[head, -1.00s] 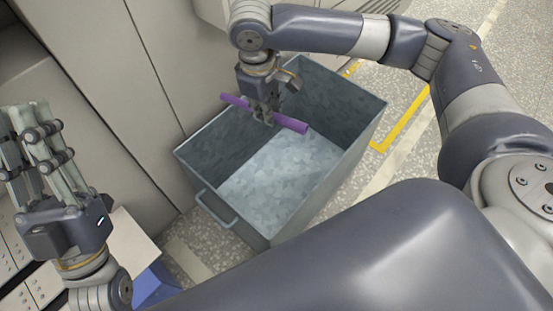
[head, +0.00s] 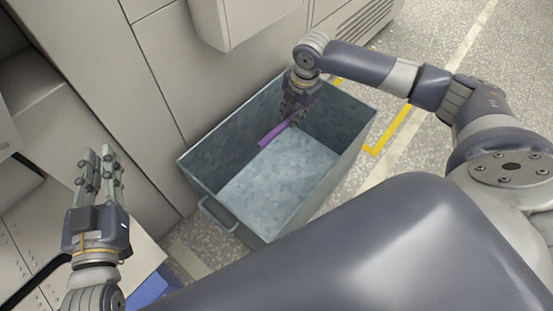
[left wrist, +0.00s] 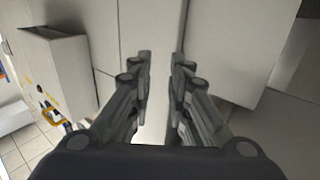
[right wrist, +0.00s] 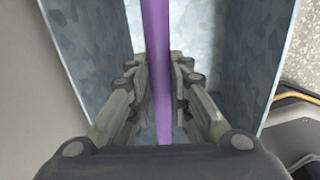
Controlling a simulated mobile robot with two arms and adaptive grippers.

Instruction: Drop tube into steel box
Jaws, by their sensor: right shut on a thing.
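The purple tube (head: 274,134) is held by my right gripper (head: 291,118) inside the mouth of the steel box. In the right wrist view the tube (right wrist: 157,60) runs between the two fingers of the right gripper (right wrist: 160,95), which are shut on it. The grey steel box (head: 200,180) stands open on the floor, and its floor under the tube looks empty. Its walls (right wrist: 90,50) show on both sides of the tube in the right wrist view. My left gripper (head: 98,165) is open and empty, left of the box; its fingers stand apart in the left wrist view (left wrist: 160,85).
Pale cabinets (head: 150,90) stand along the left and behind the box. The box has a handle (head: 217,214) on its near left side. A blue object (head: 152,287) lies near the bottom left. Speckled floor with a yellow line (head: 395,132) is clear to the right.

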